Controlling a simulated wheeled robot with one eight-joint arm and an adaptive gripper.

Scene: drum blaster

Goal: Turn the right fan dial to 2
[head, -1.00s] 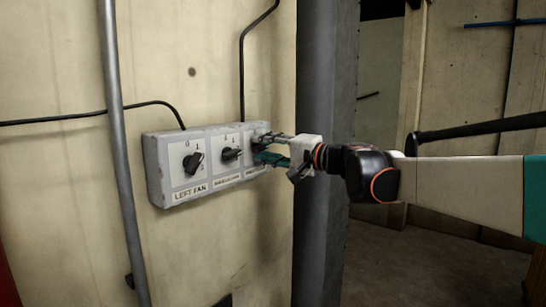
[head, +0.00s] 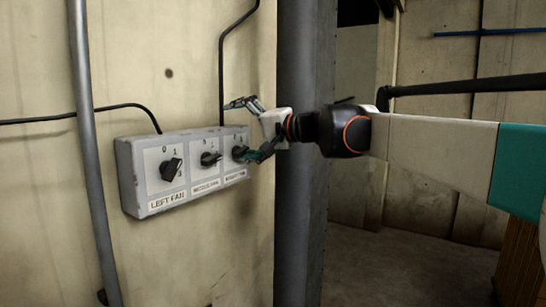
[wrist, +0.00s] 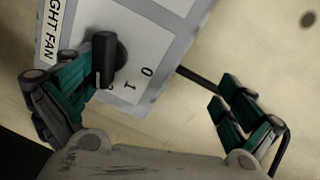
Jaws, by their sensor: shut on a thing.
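The right fan dial (head: 240,153) is a black knob on the right panel of a grey wall box. In the wrist view the dial (wrist: 105,60) has its bar nearly up and down, its lower end near the digits. The digits 0 and 1 are clear; a mark by the bar's lower end is partly hidden. My gripper (head: 243,130) is in front of this panel, fingers spread wide. In the wrist view my gripper (wrist: 150,88) has one finger close beside the dial, contact unclear. The other finger is well away, past the box edge.
The left fan dial (head: 171,168) and a middle dial (head: 210,159) are on the same grey box (head: 128,180). A grey pipe (head: 90,150) runs down the wall on the left. A dark grey column (head: 300,200) stands right of the box, behind my wrist.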

